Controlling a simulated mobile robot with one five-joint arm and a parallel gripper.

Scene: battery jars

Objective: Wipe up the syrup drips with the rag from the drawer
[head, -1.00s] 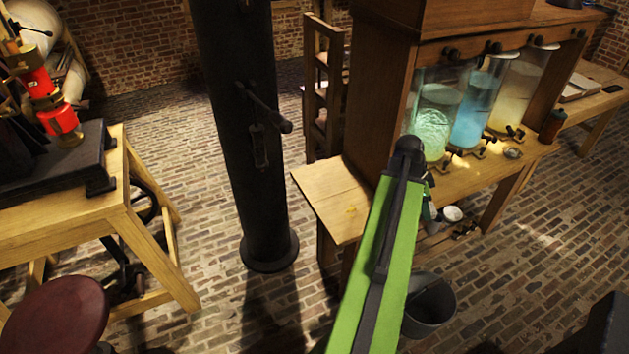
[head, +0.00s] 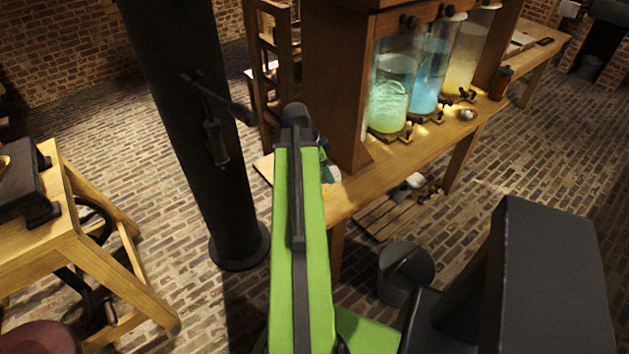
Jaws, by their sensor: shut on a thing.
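My green arm reaches over the near left end of the wooden bench (head: 385,178). My gripper (head: 325,163) is mostly hidden behind the arm's dark end; only a small green and dark part shows. It is shut on a small pale thing (head: 331,173), which looks like the rag, though its shape is hard to make out. A small yellow spot (head: 328,188), like a syrup drip, shows just below it on the wood. I cannot tell whether the rag touches the wood. The drawer cannot be made out.
Glass jars of green (head: 390,95), blue (head: 429,75) and cloudy yellowish liquid (head: 467,55) stand on the bench under a wooden frame. A dark column (head: 190,130) stands left of my arm. A grey bucket (head: 404,275) is on the brick floor. A wooden stand (head: 95,255) is at left.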

